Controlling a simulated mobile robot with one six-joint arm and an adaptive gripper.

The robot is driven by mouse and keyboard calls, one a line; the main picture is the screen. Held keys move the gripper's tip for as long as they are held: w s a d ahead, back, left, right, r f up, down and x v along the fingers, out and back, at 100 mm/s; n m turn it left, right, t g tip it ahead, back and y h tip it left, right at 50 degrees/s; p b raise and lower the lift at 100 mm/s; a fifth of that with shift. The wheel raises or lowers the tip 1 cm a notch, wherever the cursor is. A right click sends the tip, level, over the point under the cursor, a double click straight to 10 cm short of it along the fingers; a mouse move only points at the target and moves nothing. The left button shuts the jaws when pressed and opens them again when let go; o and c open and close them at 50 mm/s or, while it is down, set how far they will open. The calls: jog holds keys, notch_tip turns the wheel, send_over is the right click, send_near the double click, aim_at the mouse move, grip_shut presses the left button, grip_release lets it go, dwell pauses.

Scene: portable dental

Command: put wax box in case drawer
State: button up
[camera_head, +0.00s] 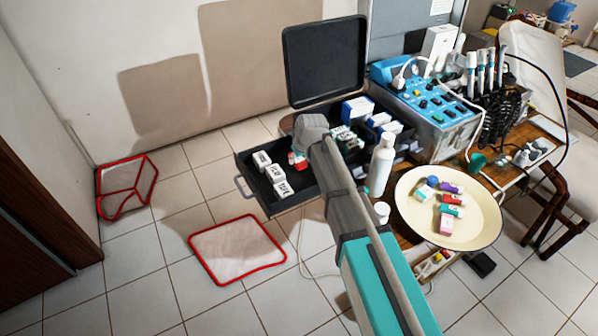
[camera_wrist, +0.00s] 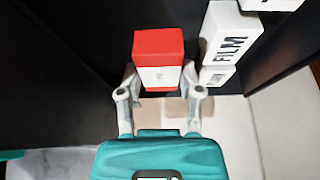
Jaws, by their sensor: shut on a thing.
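The wax box (camera_wrist: 158,52), red with a white face, is between the fingertips of my gripper (camera_wrist: 160,85) in the wrist view. My gripper is shut on it. In the head view a red bit of the box (camera_head: 294,160) shows by my gripper (camera_head: 299,152), over the open black case drawer (camera_head: 258,200). The drawer's dark floor (camera_wrist: 60,60) lies around the box in the wrist view. I cannot tell whether the box touches the floor. My arm hides part of the drawer.
White boxes marked FILM (camera_head: 273,173) stand in the drawer; one (camera_wrist: 228,40) is close right of the wax box. A white bottle (camera_head: 381,165) and a cream tray (camera_head: 480,222) with small boxes are right of my arm. The raised case lid (camera_head: 324,60) stands behind.

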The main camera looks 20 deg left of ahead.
aim_at(305, 163)
jog(key=shift+w+a+f+b, duration=0.2)
jog(key=shift+w+f+b, duration=0.2)
jog(key=shift+w+f, duration=0.25)
jog(key=shift+s+f, duration=0.1)
jog(key=shift+w+a+f+b, duration=0.15)
jog(key=shift+w+f+b, duration=0.2)
jog(key=shift+f+b, duration=1.6)
jog(key=shift+b, duration=0.05)
jog(key=shift+f, duration=0.1)
jog(key=o, duration=1)
jog(key=shift+o, duration=0.2)
jog(key=shift+r, duration=0.2)
jog(key=p+v, duration=1.1)
jog(key=v, duration=0.1)
